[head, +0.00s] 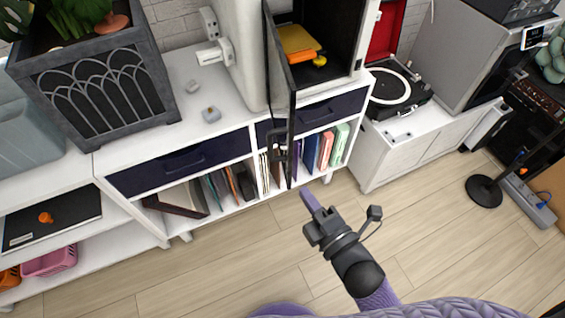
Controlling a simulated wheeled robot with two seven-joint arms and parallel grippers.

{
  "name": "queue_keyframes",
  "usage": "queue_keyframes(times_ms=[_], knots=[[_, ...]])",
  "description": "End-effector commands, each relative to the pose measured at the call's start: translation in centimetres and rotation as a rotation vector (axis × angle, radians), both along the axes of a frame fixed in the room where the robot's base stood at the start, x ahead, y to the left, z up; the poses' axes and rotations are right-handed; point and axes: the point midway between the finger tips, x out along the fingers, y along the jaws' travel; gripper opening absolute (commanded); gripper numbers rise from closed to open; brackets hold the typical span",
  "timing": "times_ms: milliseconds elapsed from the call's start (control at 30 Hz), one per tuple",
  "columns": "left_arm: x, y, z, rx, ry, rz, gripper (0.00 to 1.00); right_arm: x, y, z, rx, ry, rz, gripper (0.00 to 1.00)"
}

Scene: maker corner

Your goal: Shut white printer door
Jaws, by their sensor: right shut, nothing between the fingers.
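The white printer (238,52) stands on the white cabinet at the top middle. Its door (281,75), a dark-framed panel, is open and swung out toward me from the left side of the opening, seen nearly edge-on. Inside the printer are a yellow plate (297,40) and orange and yellow pieces. My right gripper (309,199) is shut and empty, in front of the cabinet and just below and right of the door's lower end in the picture. I cannot tell its exact distance from the door. My left gripper is not in view.
The white cabinet (185,68) has dark drawers and shelves of books. A grey planter (95,85) stands on it at left. A turntable (392,90) sits on a lower cabinet at right. The wooden floor (220,262) in front is clear.

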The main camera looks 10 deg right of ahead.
Motion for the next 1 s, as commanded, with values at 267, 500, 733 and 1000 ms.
queue_keyframes(times_ms=[267, 500, 733, 1000], knots=[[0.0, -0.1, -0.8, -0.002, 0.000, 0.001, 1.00, 5.3, 2.2, -0.2, 0.003, 0.002, -0.001, 0.00], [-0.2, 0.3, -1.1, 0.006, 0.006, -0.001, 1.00, 7.7, 3.2, -0.2, 0.003, 0.005, -0.001, 0.00], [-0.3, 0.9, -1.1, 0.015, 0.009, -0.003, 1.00, 7.9, 3.3, -0.2, 0.003, 0.007, -0.002, 0.00], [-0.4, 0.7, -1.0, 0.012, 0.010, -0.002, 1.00, 8.0, 3.0, -0.2, 0.001, 0.005, 0.010, 0.00]])
